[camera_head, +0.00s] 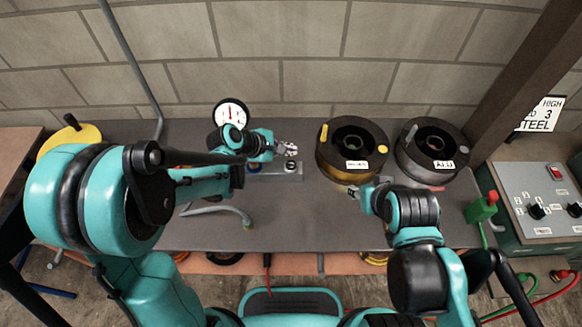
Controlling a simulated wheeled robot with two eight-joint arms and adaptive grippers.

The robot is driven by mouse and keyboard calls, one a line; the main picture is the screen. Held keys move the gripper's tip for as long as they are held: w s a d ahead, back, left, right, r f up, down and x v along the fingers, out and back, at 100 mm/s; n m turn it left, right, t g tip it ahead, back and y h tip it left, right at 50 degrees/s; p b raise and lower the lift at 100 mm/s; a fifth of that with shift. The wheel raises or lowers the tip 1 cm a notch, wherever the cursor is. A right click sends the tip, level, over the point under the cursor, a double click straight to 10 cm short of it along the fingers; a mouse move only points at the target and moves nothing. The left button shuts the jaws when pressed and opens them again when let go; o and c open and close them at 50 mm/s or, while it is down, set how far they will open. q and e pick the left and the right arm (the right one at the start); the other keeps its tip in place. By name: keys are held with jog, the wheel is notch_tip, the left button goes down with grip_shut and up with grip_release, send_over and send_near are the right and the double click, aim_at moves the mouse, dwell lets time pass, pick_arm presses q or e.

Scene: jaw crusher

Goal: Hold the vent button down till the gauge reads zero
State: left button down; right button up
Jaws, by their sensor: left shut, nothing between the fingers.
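The round white gauge (231,111) stands at the back of the grey bench. Its red needle points about straight up; the scale is too small to read. A low grey box (277,177) with buttons is below and right of it. A blue button (254,167) shows at its left end, partly behind my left arm. I cannot read which one is the vent button. My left gripper (287,150) is shut and empty over the box's right end; whether it touches a button I cannot tell. My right gripper (356,190) is in front of the yellow spool, its fingers unclear.
A yellow-rimmed spool (328,164) and a grey spool (405,167) stand right of the box. A grey control panel (543,200) is at the right, a yellow disc (75,136) at the left. A brick wall closes the back.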

aim_at(294, 162)
pick_arm(q)
jog(key=shift+f+b, duration=1.25)
jog(key=shift+f, duration=0.6)
jog(key=shift+f+b, duration=0.4)
jog(key=shift+f+b, duration=0.5)
jog(key=shift+f, duration=0.05)
dwell(0.5)
jog(key=shift+r, duration=0.15)
dwell(2.8)
jog(key=shift+r+p, duration=0.75)
jog(key=shift+r, duration=0.1)
jog(key=shift+r, duration=0.1)
notch_tip(294, 162, up, 5)
jog(key=p, duration=0.4)
